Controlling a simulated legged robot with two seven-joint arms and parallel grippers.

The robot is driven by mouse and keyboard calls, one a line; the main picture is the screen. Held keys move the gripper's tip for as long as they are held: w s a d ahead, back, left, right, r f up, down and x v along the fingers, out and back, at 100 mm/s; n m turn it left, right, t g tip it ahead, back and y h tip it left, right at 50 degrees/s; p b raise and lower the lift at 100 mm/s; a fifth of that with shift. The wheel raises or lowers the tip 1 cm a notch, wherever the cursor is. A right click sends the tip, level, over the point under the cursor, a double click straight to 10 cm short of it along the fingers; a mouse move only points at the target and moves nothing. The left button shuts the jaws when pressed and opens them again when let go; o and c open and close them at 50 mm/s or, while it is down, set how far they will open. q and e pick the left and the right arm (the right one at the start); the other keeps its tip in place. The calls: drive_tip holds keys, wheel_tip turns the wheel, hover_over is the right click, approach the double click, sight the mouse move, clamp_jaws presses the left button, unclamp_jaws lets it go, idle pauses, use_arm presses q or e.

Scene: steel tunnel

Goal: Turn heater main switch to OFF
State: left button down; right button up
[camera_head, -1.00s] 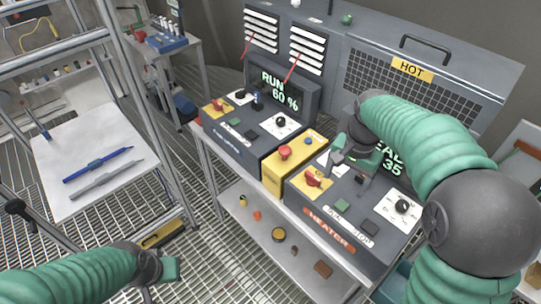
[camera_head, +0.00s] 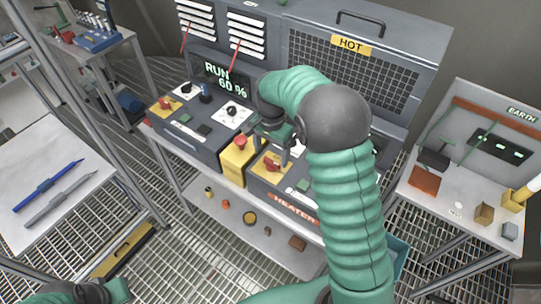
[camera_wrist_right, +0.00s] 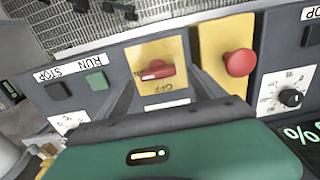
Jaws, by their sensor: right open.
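The heater main switch (camera_head: 272,164) is a red handle on a yellow plate, at the left of the heater panel (camera_head: 257,189). The wrist view shows the red handle (camera_wrist_right: 157,71) lying roughly crosswise, with an upside-down OFF label just below it. My right gripper (camera_head: 282,147) hangs just above the switch in the head view. Its open fingers (camera_wrist_right: 163,90) lie either side of the plate's lower part in the wrist view; whether they touch the handle cannot be told. My left gripper (camera_head: 112,292) is partly cut off at the lower left edge.
A red mushroom button (camera_head: 240,141) on a yellow box stands close beside the switch; it also shows in the wrist view (camera_wrist_right: 240,62). A green button (camera_wrist_right: 97,81) sits on its other side. A side table (camera_head: 480,218) stands at right.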

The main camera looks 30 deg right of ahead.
sight(272, 164)
drive_tip(key=shift+s+d+f, duration=0.15)
drive_tip(key=shift+f, duration=1.25)
drive_tip(key=shift+c, duration=0.5)
drive_tip(key=c, duration=0.5)
drive_tip(key=shift+r, duration=0.1)
drive_tip(key=c, duration=0.8)
drive_tip(key=shift+o, duration=0.2)
